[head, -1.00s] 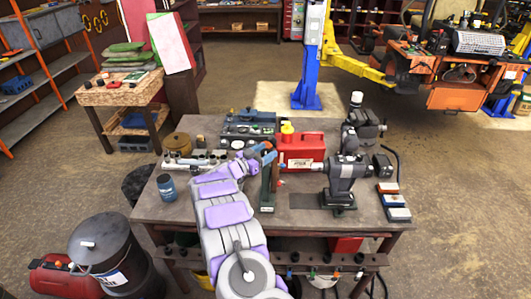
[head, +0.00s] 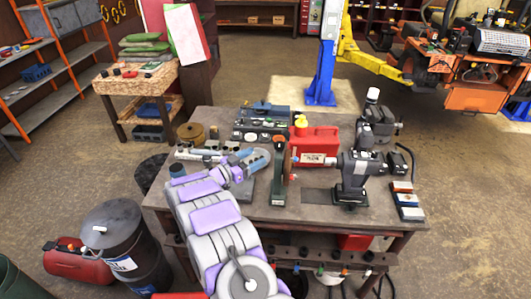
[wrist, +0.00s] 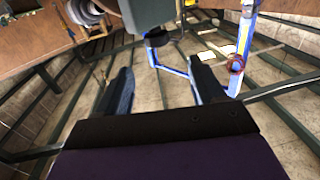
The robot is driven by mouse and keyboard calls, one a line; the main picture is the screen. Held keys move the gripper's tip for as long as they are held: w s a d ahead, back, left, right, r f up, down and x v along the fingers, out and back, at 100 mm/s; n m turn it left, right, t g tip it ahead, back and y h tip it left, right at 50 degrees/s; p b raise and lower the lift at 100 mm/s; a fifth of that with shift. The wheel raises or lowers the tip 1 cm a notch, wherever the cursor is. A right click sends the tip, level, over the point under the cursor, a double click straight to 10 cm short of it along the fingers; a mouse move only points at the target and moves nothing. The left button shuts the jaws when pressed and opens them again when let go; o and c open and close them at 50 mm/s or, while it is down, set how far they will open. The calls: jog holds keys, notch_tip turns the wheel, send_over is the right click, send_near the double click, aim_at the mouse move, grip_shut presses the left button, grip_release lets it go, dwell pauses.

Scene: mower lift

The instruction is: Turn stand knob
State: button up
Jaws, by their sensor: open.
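A narrow dark green stand (head: 279,178) with a brown upper edge stands upright near the middle of the workbench. A small knob-like part (head: 294,156) shows at its right side, too small to make out clearly. My gripper (head: 257,160) has blue-grey fingers and is just left of the stand's upper part; touching or apart cannot be told. In the wrist view my gripper (wrist: 162,88) has its two dark fingers wide apart, with nothing between them. A grey-green block fills the top of that view; I cannot tell what it is.
The workbench (head: 240,212) is crowded. A red can (head: 314,146) stands behind the stand. A dark grey bench machine (head: 352,178) stands to the right, with several coloured blocks beyond. A blue-grey toolbox (head: 265,115) is behind.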

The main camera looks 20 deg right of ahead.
jog(key=shift+v, duration=2.65)
